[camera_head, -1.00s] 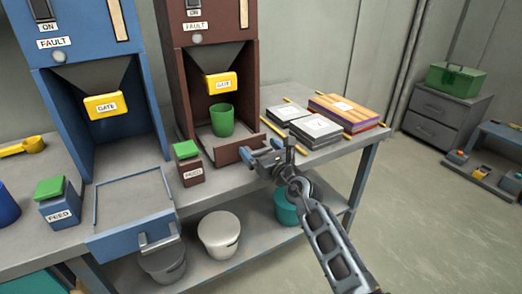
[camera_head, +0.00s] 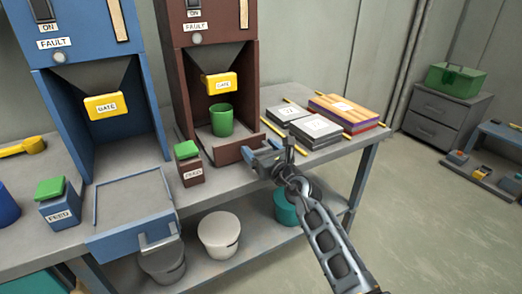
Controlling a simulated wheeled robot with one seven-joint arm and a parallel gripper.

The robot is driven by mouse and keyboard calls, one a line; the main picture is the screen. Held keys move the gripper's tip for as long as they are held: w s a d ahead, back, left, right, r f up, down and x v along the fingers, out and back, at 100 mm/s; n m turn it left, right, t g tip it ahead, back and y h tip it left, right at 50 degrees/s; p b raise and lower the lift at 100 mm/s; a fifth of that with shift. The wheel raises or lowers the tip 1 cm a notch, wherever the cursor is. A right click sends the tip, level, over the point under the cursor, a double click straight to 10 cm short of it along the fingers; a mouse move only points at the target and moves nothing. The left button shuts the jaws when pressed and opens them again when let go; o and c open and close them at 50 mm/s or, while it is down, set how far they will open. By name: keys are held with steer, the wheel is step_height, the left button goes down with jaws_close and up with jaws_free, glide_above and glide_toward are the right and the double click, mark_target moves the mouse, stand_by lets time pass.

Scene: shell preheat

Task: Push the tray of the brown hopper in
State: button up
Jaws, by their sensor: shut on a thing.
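The brown hopper (camera_head: 212,75) stands on the grey bench, its yellow gate block (camera_head: 220,84) above a green cup (camera_head: 221,120). Its tray (camera_head: 228,153) is out a little past the housing at the bottom, and its brown front panel shows. The green cup stands over the tray area, upright. My gripper (camera_head: 257,161) is at the right end of the tray front, shut on the tray's handle, which is mostly hidden behind the jaws.
A brown feed box (camera_head: 188,166) with a green top stands left of the tray. The blue hopper's tray (camera_head: 134,212) sticks out farther left. Stacked books (camera_head: 345,112) and grey slabs (camera_head: 315,130) lie to the right. Pots stand on the shelf below.

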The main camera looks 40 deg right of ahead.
mark_target(254, 143)
steer(key=shift+x, duration=2.05)
steer(key=shift+r, duration=0.1)
steer(key=o, duration=1.3)
steer(key=shift+w, duration=0.1)
steer(key=shift+p+v, duration=0.5)
steer(key=shift+v, duration=3.4)
